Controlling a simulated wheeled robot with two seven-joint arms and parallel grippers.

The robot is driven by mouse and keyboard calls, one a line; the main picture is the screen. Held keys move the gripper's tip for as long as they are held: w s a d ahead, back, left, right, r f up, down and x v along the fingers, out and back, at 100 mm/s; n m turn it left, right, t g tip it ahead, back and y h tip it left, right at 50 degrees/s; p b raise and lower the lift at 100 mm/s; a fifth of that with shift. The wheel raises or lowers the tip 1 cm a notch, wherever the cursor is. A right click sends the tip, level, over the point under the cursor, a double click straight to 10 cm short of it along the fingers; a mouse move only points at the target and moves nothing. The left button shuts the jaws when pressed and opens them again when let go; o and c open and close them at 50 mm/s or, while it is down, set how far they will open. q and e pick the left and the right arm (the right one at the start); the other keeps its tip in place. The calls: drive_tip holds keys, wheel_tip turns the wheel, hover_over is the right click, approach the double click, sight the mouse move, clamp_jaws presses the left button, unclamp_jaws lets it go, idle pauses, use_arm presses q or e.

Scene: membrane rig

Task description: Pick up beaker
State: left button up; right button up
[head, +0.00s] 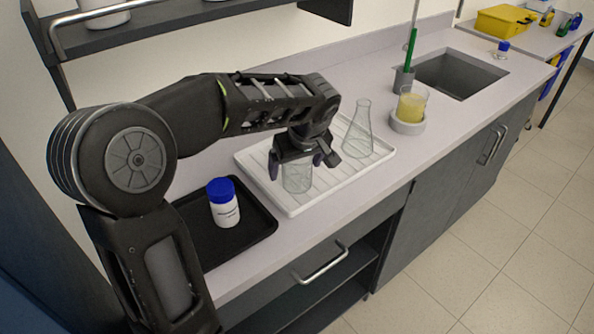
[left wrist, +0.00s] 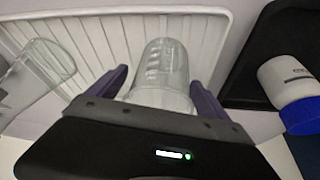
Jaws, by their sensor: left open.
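A clear glass beaker (head: 297,178) stands on the white ribbed drying tray (head: 246,160) on the counter. My left gripper (head: 294,168) is over the beaker, pointing down, with its fingers apart. In the left wrist view the beaker (left wrist: 162,75) lies between the two purple fingertips of my left gripper (left wrist: 165,88), with gaps on both sides. Whether either finger touches the glass is not clear. My right gripper is not seen in either view.
A conical flask (head: 359,130) stands on the same tray, right of the gripper. A white bottle with blue cap (head: 224,208) stands on a black tray (head: 256,229) at left. A beaker of yellow liquid (head: 411,106) and a sink (head: 462,72) are further right.

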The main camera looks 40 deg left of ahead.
use_arm(q)
drive_tip(key=c, duration=1.5)
